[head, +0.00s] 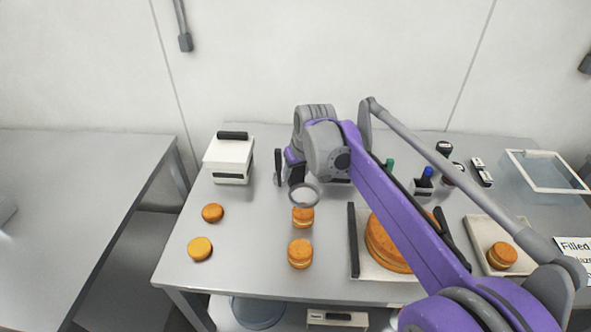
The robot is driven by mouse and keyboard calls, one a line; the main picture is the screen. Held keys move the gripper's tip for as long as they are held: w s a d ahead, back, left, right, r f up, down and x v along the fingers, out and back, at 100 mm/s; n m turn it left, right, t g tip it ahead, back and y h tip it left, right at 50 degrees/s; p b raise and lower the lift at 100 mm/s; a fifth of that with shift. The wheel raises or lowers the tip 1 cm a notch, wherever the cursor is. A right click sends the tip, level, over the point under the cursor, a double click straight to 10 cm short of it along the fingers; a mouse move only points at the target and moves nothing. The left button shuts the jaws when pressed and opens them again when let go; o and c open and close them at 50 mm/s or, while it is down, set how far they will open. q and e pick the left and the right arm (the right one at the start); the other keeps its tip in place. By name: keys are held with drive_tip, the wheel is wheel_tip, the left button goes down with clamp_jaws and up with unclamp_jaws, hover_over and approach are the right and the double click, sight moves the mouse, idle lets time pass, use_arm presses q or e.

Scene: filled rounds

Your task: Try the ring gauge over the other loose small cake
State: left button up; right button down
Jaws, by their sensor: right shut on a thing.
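My right gripper (296,182) is shut on the ring gauge (305,206), a grey ring held out in front of the jaws. In the head view the ring's lower edge meets the top of a small orange-brown cake (303,219); it looks above the cake, not down around it, though the exact height is hard to tell. Another small filled cake (300,255) stands just in front of that one. Two flatter small rounds, one darker (212,213) and one lighter (200,249), lie to the left. My left gripper is not in view.
A white box with a black handle (229,160) stands at the back left. A large cake (384,249) sits on a tray behind my right arm. Another small cake (502,256) is on a tray (487,226) at right. Bottles and a clear-topped case (548,172) stand back right.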

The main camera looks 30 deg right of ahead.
sight(298, 178)
drive_tip(key=shift+w+f+b, duration=0.1)
drive_tip(key=shift+f+b, duration=1.1)
drive_tip(key=shift+f, duration=0.75)
drive_tip(key=shift+f+b, duration=1.55)
drive_tip(key=shift+f, duration=1.6)
drive_tip(key=shift+r, duration=0.2)
idle(0.5)
drive_tip(key=shift+r+p, duration=2)
drive_tip(key=shift+r, duration=0.5)
drive_tip(key=shift+r+p, duration=1.45)
drive_tip(key=shift+r, duration=0.75)
